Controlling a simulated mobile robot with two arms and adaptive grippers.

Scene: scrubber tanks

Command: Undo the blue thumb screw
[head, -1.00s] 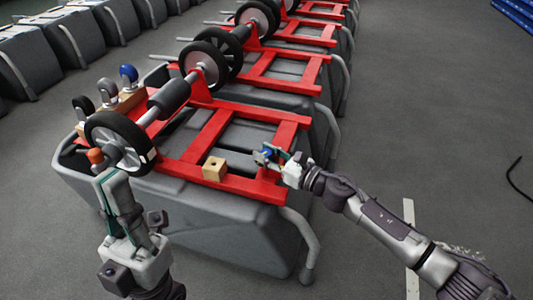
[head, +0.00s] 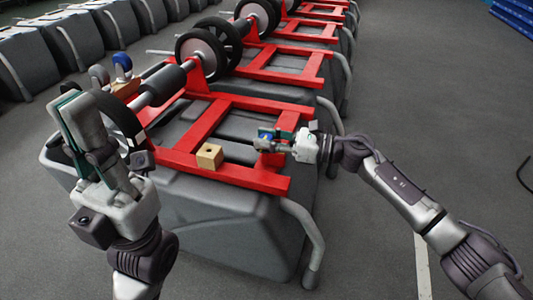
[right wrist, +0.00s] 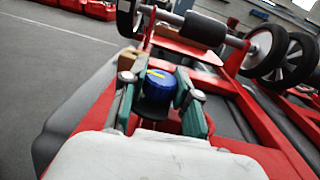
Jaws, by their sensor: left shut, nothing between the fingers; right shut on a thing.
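The blue thumb screw (head: 266,136) is between the fingers of my right gripper (head: 265,142), at the right part of the nearest red frame (head: 238,177). In the right wrist view its round blue head (right wrist: 159,85) shows between the green-edged fingers, with a yellow mark on top. The right gripper is shut on it. I cannot tell whether its shank is still in the frame. My left gripper (head: 72,98) is shut and empty, raised in front of the near wheel at the left.
A wooden block with a hole (head: 209,156) sits on the red frame. Another blue-topped part (head: 122,66) and a grey one (head: 98,76) stand behind my left gripper. A row of grey tanks with red frames and wheels runs back.

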